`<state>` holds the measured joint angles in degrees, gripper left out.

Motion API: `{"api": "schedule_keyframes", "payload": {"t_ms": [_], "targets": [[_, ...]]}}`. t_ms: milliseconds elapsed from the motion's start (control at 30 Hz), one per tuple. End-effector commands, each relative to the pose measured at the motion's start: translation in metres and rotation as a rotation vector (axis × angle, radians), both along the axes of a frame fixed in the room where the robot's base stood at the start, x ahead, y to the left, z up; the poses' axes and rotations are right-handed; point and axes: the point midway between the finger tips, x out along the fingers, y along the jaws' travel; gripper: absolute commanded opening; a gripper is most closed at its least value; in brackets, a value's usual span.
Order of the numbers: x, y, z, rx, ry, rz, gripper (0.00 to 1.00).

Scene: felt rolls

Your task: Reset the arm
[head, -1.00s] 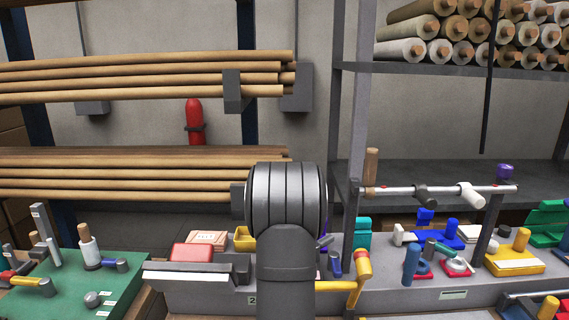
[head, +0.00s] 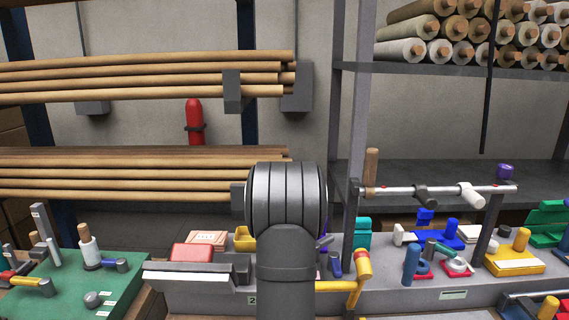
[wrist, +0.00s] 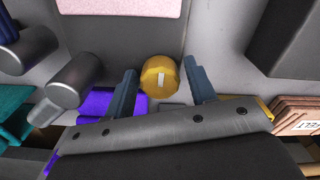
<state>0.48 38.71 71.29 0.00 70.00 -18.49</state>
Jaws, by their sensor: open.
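My gripper (wrist: 160,92) shows in the wrist view with its two blue-grey fingers spread apart, open and with nothing between the tips. A round yellow knob (wrist: 158,75) with a white mark sits just beyond the gap between the fingers. I cannot tell how far below the tips it lies. In the head view my grey arm stands upright at the middle and hides the gripper.
A green board (head: 120,268) with tools is at the left. A red block (head: 193,252), a yellow lever (head: 362,268) and a rail (head: 440,189) stand around my arm. Cardboard tubes (head: 130,177) and felt rolls (head: 430,50) fill the shelves behind.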

Motion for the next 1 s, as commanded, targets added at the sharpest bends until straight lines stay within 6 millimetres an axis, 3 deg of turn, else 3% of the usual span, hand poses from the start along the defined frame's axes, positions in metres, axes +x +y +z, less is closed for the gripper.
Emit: {"api": "schedule_keyframes", "payload": {"t_ms": [1000], "targets": [[0.0002,0.0002,0.0012,0.0,0.0,-0.83,0.51]]}}
